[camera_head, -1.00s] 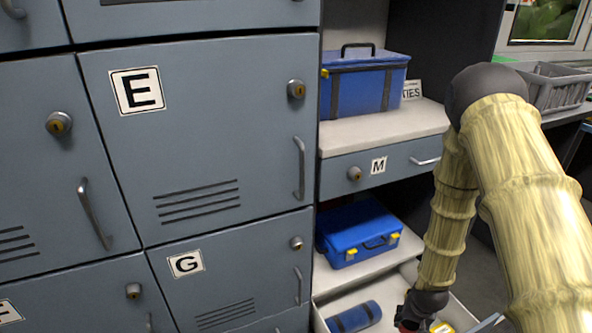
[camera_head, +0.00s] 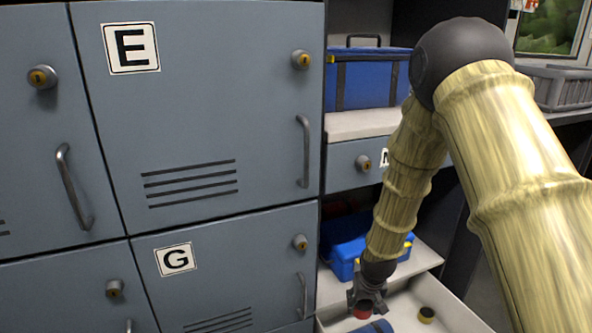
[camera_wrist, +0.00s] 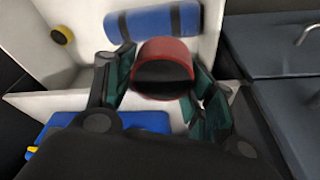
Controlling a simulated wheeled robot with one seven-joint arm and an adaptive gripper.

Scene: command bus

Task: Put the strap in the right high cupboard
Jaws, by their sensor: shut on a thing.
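A red rolled item (camera_wrist: 165,60), which appears to be the strap, sits between the fingers of my gripper (camera_head: 366,299) in the wrist view. Its dark hollow middle faces the camera. My gripper is shut on it. In the head view the red strap (camera_head: 362,313) shows just below the fingers, over the open white drawer (camera_head: 462,308). No high cupboard can be made out for certain; grey-blue locker doors marked E (camera_head: 225,120) and G (camera_head: 225,270) are shut at the left.
A blue roll (camera_wrist: 152,22) and a small yellow roll (camera_wrist: 62,35) lie in the drawer. A blue case (camera_head: 345,255) stands behind it. A larger blue box (camera_head: 370,85) sits on the shelf above drawer M (camera_head: 345,165). Locker handles stick out at the left.

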